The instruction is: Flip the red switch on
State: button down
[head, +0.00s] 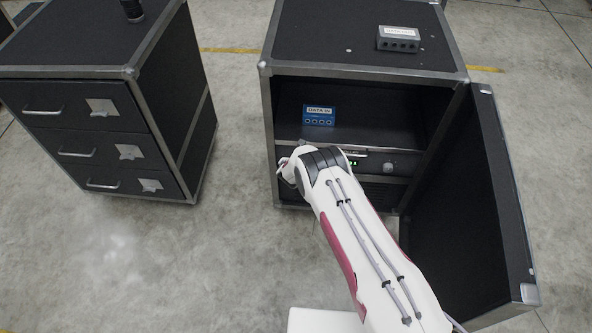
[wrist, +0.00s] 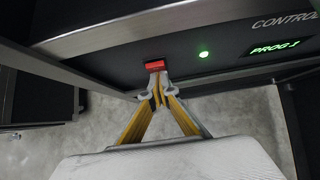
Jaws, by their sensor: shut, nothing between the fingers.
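The red switch (wrist: 154,66) shows in the wrist view, on the front face of a dark control panel (wrist: 110,40). A lit green light (wrist: 204,54) and a green "PROG 1" display (wrist: 273,47) are to its right. My gripper (wrist: 158,88) is shut and empty, with its fingertips just below the switch. They look touching or very close; I cannot tell which. In the head view my arm hides the switch, and my gripper is mostly hidden in front of the cabinet's lower part.
The open cabinet (head: 266,110) holds a blue "DATA IN" box (head: 319,117) on its shelf. A grey box (head: 397,40) sits on top. The cabinet door (head: 470,200) stands open at the right. A drawer cabinet (head: 90,110) stands at the left, with clear floor between.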

jog(key=shift+w+r, duration=0.4)
jog(key=shift+r, duration=0.15)
jog(key=s+r, duration=0.3)
jog(key=s, duration=1)
jog(key=shift+r, duration=0.35)
jog(key=shift+s, duration=0.1)
dwell(0.5)
